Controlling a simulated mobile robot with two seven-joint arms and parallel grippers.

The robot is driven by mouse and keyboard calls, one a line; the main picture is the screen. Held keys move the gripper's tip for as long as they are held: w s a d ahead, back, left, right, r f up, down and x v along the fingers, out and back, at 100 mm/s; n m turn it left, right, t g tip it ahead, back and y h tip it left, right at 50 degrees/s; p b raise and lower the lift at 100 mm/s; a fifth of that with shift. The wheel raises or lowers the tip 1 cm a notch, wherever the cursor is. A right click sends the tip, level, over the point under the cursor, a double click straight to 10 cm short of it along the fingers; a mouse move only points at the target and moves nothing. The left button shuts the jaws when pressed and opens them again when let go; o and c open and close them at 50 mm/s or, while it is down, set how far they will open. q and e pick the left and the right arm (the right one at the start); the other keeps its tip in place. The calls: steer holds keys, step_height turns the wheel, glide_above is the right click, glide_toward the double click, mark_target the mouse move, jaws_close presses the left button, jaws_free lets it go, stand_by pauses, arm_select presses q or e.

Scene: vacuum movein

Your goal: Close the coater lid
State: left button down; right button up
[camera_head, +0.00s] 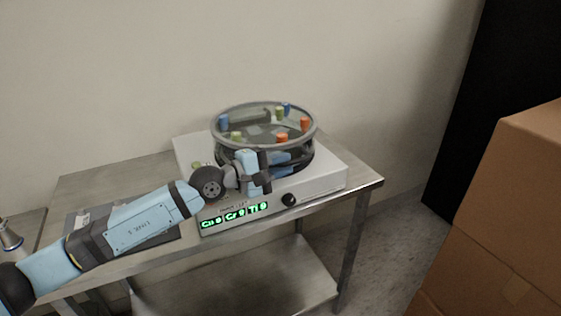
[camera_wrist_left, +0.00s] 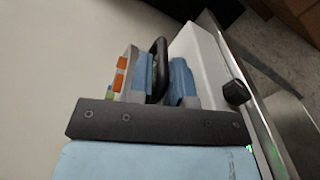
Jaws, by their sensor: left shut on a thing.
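The coater (camera_head: 325,172) is a white box with a green lit display, standing on a metal table. Its round lid (camera_head: 318,125) has a dark grey rim, a clear top and several blue, green and orange knobs. The lid lies nearly level over the dark round chamber (camera_head: 306,158); I cannot tell whether a gap is left at the front. My left gripper (camera_head: 280,163) is at the chamber's front, shut on the black lid handle (camera_wrist_left: 158,65), which shows between its blue fingers in the left wrist view (camera_wrist_left: 160,82). The gripper hides part of the chamber. My right gripper is not in view.
The metal table (camera_head: 110,178) has a lower shelf. A dark flat item (camera_head: 82,222) lies left of the coater, partly under my left arm. A black knob (camera_head: 289,199) sits on the coater's front. Cardboard boxes (camera_head: 510,200) stand at the right. A wall is behind.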

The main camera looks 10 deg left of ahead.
arm_select(q)
steer(key=shift+f, duration=0.5)
steer(key=shift+s+f, duration=0.1)
steer(key=shift+f, duration=0.05)
steer(key=c, duration=1.2)
jaws_free()
steer(key=shift+f, duration=0.1)
steer(key=shift+o, duration=0.2)
steer(key=shift+r, duration=0.25)
steer(key=shift+a, duration=0.15)
